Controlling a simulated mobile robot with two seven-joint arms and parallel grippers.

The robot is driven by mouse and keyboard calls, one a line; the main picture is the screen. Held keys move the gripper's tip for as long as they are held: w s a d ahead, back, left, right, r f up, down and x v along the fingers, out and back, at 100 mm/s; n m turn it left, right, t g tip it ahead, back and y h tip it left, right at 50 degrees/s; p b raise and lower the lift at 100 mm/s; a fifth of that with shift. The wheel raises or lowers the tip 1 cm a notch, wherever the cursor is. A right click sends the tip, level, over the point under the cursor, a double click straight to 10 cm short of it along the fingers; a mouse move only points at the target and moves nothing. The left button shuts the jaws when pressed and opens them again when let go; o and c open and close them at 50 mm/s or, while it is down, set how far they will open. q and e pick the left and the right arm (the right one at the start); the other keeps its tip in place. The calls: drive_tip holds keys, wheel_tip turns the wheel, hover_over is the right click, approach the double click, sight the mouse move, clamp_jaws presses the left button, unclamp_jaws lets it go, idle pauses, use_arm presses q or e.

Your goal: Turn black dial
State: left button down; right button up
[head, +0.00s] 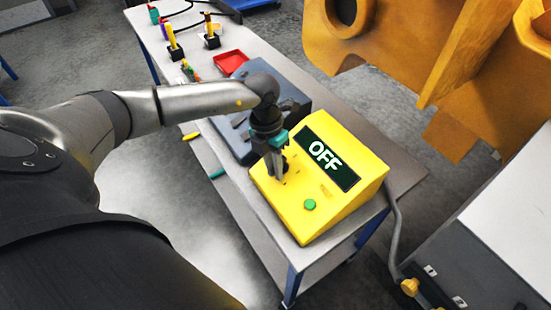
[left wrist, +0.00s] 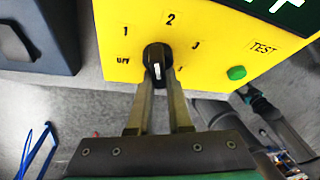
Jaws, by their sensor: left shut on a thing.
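The yellow control box (head: 335,205) stands on the metal table, and its dark display (head: 332,165) reads OFF. In the left wrist view the black dial (left wrist: 157,56) sits on the yellow face among labels OFF, 1, 2 and 3; another mark at its lower right is partly covered. A small white mark shows on the dial; which label it points to, I cannot tell. My left gripper (left wrist: 160,82) has its two fingers shut on the dial. In the head view the left gripper (head: 273,178) reaches down to the box and mostly hides the dial. My right gripper is not in view.
A green button (head: 310,204) sits on the box near the TEST label. A dark grey case (head: 240,135) stands close behind the gripper. A red tray (head: 230,62) and tools lie farther along the table. Large orange castings (head: 420,45) stand at the upper right.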

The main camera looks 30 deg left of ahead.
use_arm(q)
drive_tip(key=shift+w+a+r+m+t+y+b, duration=0.1)
drive_tip(key=shift+w+m+t+y+b, duration=0.1)
drive_tip(key=shift+m+y, duration=0.45)
drive_tip(key=shift+w+a+r+m+t+y+b, duration=0.1)
drive_tip(key=shift+w+m+t+y+b, duration=0.15)
drive_tip(key=shift+m, duration=0.8)
drive_tip(key=c, duration=1)
unclamp_jaws()
drive_tip(key=shift+o, duration=0.8)
drive_tip(key=shift+f, duration=0.15)
drive_tip(key=shift+s, duration=0.15)
drive_tip(key=shift+r, duration=0.2)
wheel_tip(320, 180, up, 15)
drive_tip(key=shift+d, duration=0.1)
